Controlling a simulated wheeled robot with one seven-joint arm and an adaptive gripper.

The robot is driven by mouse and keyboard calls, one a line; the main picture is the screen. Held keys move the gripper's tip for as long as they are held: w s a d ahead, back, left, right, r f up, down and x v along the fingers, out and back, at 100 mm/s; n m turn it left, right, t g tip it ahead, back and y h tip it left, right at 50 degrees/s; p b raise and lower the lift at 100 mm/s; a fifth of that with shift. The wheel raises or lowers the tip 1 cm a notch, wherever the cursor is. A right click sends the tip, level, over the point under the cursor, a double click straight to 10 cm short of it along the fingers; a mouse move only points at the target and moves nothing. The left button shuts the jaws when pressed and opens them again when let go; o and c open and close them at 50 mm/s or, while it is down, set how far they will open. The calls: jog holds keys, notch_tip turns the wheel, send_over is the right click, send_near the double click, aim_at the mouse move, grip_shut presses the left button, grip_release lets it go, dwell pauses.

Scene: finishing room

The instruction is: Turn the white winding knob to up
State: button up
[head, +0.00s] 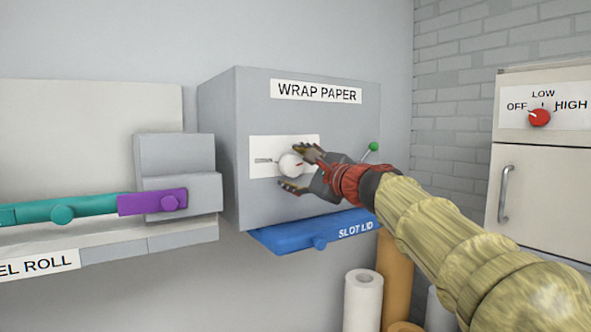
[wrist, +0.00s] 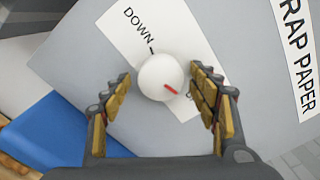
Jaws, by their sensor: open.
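The white winding knob (head: 289,165) is on a white label plate on the front of the grey WRAP PAPER box. In the wrist view the round knob (wrist: 158,78) has a red mark pointing to the lower right, away from the word DOWN (wrist: 138,25) and its black tick. A second label near the lower right is mostly hidden, so I cannot read it. My gripper (head: 302,169) is open in front of the plate. In the wrist view its fingers (wrist: 160,92) stand on either side of the knob, with gaps visible.
A blue SLOT LID (head: 290,236) juts out below the box. A green-tipped lever (head: 373,147) is on its right side. A purple slider (head: 150,201) and teal bar (head: 90,208) are at left. A cabinet with a red knob (head: 539,118) is at right. Paper rolls (head: 362,300) stand below.

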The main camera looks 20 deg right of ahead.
jog(key=shift+s, duration=0.1)
jog(key=v, duration=1.1)
jog(key=shift+s, duration=0.4)
jog(key=shift+d, duration=0.1)
